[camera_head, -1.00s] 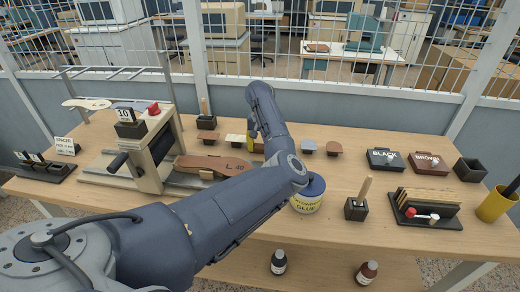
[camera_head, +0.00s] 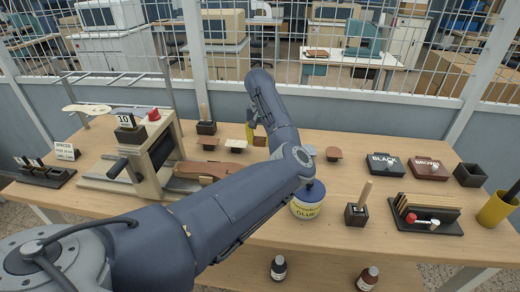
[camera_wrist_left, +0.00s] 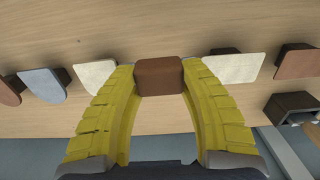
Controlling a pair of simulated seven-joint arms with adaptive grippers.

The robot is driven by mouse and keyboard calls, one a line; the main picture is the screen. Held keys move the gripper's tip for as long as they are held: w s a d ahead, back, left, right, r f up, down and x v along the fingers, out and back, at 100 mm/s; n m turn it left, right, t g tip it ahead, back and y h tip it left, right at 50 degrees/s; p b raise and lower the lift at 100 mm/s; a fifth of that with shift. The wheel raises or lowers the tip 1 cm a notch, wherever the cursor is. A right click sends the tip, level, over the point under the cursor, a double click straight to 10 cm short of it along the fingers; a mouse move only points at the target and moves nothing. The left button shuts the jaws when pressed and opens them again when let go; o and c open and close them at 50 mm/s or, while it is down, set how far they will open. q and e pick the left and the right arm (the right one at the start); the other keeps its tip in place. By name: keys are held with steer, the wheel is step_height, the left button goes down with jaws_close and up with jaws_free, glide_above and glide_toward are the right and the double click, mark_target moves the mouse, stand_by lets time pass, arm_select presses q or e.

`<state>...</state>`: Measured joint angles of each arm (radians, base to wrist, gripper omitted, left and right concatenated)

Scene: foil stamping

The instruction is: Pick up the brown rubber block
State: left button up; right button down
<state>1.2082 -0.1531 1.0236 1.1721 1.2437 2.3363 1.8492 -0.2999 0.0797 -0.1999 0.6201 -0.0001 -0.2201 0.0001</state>
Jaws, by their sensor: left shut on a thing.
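The brown rubber block (camera_wrist_left: 160,78) sits between the fingertips of my left gripper (camera_wrist_left: 160,71) in the left wrist view. The yellow fingers touch it on both sides and are shut on it. In the head view, my left gripper (camera_head: 250,136) is mostly hidden behind my own forearm, and a brown patch beside it is too small to name surely. My right gripper is in neither view.
Pale pieces (camera_wrist_left: 236,66) (camera_wrist_left: 95,75) flank the block, with a blue-grey piece (camera_wrist_left: 42,83) and brown piece (camera_wrist_left: 297,62) farther out. A glue tub (camera_head: 308,202) stands near my elbow. The press (camera_head: 150,160) is at left.

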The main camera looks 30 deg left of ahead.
mark_target(260, 138)
arm_select(q)
step_height(260, 138, up, 14)
stand_by(0.4)
steer(key=o, duration=0.7)
steer(key=shift+f, duration=0.1)
steer(key=shift+c, duration=0.2)
steer(key=c, duration=0.4)
